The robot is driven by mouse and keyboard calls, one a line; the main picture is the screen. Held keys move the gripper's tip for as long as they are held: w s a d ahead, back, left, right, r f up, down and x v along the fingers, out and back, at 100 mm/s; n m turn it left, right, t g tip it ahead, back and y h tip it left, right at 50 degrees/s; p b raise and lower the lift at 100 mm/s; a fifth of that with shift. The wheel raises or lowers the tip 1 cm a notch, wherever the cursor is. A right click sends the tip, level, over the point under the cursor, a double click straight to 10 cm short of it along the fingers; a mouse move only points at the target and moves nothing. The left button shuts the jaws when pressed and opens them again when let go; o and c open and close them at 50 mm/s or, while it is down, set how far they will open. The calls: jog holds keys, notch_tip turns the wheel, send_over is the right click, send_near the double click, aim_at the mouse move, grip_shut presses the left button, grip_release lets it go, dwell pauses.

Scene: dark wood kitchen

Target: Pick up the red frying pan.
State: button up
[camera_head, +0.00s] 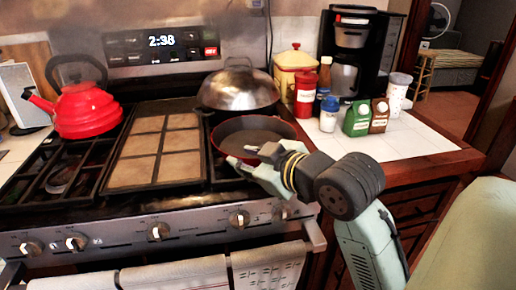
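The red frying pan (251,125) sits on the right front part of the stove, with a red outer wall and a dark inside. My gripper (242,155) reaches in from the right at the pan's front rim and overlaps it in the picture. The fingertips are small here, so I cannot tell whether they touch the rim or are closed on it. The pan's handle is not clearly visible, and my gripper and wrist cover part of its front right side.
A domed lid (238,88) stands right behind the pan. A red kettle (86,110) is at the left. Several bottles and cartons, including a green carton (357,118), stand on the right counter near a coffee maker (352,50). Knobs (239,218) line the stove's front.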

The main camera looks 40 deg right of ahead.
aim_at(227, 154)
jog(key=p+x, duration=0.2)
jog(key=x, duration=0.7)
jog(key=shift+p, duration=0.4)
jog(key=shift+c, duration=0.2)
jog(key=shift+s, duration=0.1)
grip_shut()
